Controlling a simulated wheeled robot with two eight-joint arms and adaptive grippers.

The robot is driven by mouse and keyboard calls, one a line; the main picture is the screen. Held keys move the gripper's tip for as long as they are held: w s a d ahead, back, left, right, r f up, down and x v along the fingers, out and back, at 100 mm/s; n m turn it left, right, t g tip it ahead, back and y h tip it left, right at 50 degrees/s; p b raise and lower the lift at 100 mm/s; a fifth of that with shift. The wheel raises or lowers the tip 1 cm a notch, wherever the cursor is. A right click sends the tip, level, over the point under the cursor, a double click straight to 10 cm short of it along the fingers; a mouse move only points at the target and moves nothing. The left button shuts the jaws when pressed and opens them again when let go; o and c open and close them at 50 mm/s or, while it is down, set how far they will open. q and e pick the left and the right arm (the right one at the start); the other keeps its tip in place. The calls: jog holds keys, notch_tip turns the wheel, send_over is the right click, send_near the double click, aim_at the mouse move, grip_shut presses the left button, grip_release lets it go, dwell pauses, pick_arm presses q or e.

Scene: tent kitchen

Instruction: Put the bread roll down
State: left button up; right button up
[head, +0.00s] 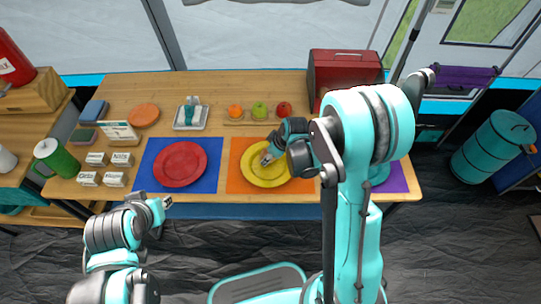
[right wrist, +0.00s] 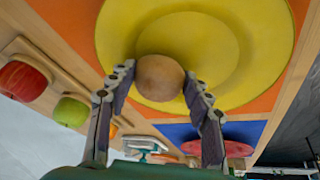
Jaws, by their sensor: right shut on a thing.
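The bread roll (right wrist: 160,78) is a round brown ball between the two fingers of my right gripper (right wrist: 159,80) in the right wrist view. My right gripper is shut on it, over the yellow plate (right wrist: 262,50). In the head view my right gripper (head: 267,158) is above the yellow plate (head: 270,181) on the orange mat; the roll is hard to make out there. I cannot tell whether the roll touches the plate. My left gripper (head: 166,202) is off the table's front edge, apart from everything; its finger opening is too small to judge.
A red plate (head: 180,164) lies on a blue mat to the left. An orange, a green apple (head: 259,110) and a red apple stand in a row behind. A red box (head: 344,70) is at the back right. Small labelled blocks and a green mug (head: 55,158) are at the left.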

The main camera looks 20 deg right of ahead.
jog(key=shift+f, duration=0.2)
jog(key=o, duration=0.8)
jog(key=shift+r, duration=0.1)
